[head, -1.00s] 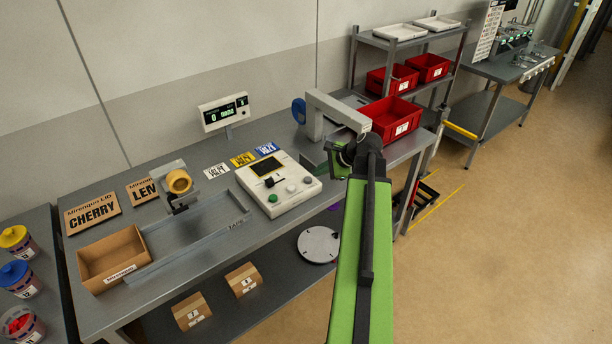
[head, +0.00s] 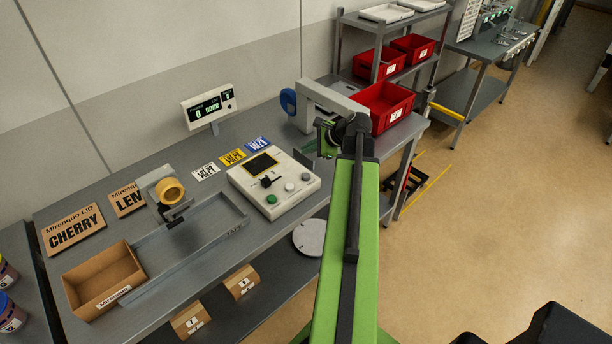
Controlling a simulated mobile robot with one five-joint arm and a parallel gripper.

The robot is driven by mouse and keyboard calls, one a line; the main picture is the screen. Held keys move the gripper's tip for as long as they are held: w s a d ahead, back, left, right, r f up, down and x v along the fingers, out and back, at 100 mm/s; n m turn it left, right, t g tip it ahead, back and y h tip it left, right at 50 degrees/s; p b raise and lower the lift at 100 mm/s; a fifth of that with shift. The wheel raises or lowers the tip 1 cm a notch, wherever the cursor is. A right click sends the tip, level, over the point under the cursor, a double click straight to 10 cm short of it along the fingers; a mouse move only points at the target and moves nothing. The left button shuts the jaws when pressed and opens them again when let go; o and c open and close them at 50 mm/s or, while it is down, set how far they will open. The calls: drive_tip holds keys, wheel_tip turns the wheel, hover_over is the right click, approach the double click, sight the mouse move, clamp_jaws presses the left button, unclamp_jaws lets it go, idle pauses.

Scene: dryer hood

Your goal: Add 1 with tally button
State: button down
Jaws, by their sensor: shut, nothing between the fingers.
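The white control box (head: 245,186) stands on the grey bench with a dark screen on top. It bears a black control (head: 267,182), a green button (head: 271,199), a white button (head: 289,187) and a grey one (head: 305,177). I cannot read which is the tally button. A display (head: 208,108) on a post behind it shows a 0 in green. My gripper (head: 318,147) is at the end of my green arm, right of the control box and apart from its buttons. It is shut and empty; its fingertips are small and partly hidden by my wrist.
A grey arch-shaped device (head: 330,95) with a blue roll stands close behind my wrist. A red bin (head: 385,108) is to the right. A tape dispenser (head: 167,190) and an open carton (head: 102,280) are left. Cards (head: 232,157) lie behind the box. Open floor is at right.

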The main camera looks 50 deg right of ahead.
sight(304, 174)
wheel_tip(304, 174, down, 8)
drive_tip(key=b, duration=0.8)
drive_tip(key=shift+s+f, duration=0.15)
drive_tip(key=shift+f, duration=0.1)
idle(1.2)
drive_tip(key=shift+f+b, duration=0.4)
drive_tip(key=shift+b, duration=0.1)
drive_tip(key=shift+f+b, duration=0.85)
idle(0.7)
drive_tip(key=shift+r+p, duration=1.3)
wheel_tip(304, 174, up, 5)
drive_tip(key=p, duration=0.5)
drive_tip(key=shift+r, duration=0.1)
